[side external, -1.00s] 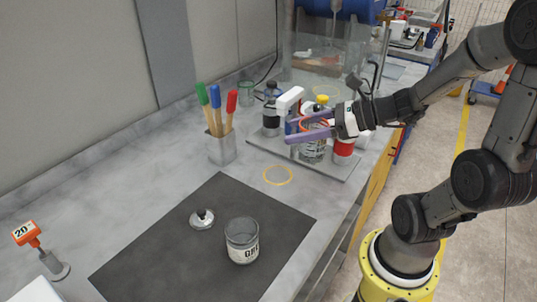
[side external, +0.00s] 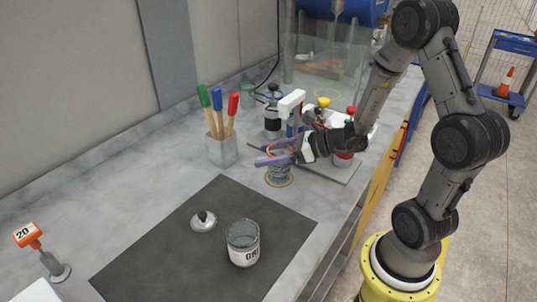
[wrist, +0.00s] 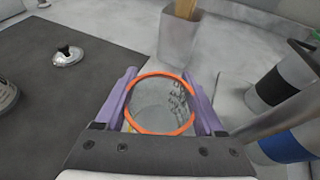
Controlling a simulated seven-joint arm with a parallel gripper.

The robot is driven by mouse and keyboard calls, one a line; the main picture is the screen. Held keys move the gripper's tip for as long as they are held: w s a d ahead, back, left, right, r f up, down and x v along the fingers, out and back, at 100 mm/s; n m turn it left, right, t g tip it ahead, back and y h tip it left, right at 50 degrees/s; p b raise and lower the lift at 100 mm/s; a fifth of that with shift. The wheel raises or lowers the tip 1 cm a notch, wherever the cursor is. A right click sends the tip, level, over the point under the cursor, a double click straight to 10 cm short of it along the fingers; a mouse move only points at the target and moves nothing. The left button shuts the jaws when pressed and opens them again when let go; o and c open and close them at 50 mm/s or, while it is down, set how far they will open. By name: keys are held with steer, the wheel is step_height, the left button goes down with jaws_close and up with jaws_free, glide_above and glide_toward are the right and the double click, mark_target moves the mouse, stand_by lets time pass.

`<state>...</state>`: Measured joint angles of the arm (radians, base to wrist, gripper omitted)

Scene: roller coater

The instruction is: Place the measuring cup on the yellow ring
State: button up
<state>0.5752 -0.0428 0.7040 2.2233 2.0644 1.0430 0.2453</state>
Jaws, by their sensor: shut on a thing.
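The measuring cup is clear with an orange rim and dark markings; it shows in the side view (side external: 279,174) and fills the middle of the wrist view (wrist: 163,103). My gripper (side external: 274,157) has its purple fingers shut on the cup near its rim, one finger on each side (wrist: 158,100). The cup is upright over the yellow ring (side external: 281,184), which lies on the grey counter. The cup covers much of the ring. I cannot tell whether its base touches the counter.
A brush holder (side external: 222,151) stands behind and left of the cup. A tray (side external: 335,174) with bottles is close on the right. A dark mat (side external: 165,245) in front bears a labelled jar (side external: 242,243) and a metal lid (side external: 203,221).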

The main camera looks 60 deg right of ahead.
steer(key=shift+f, duration=0.15)
steer(key=o, duration=1.6)
steer(key=shift+f, duration=0.1)
steer(key=shift+c, duration=0.2)
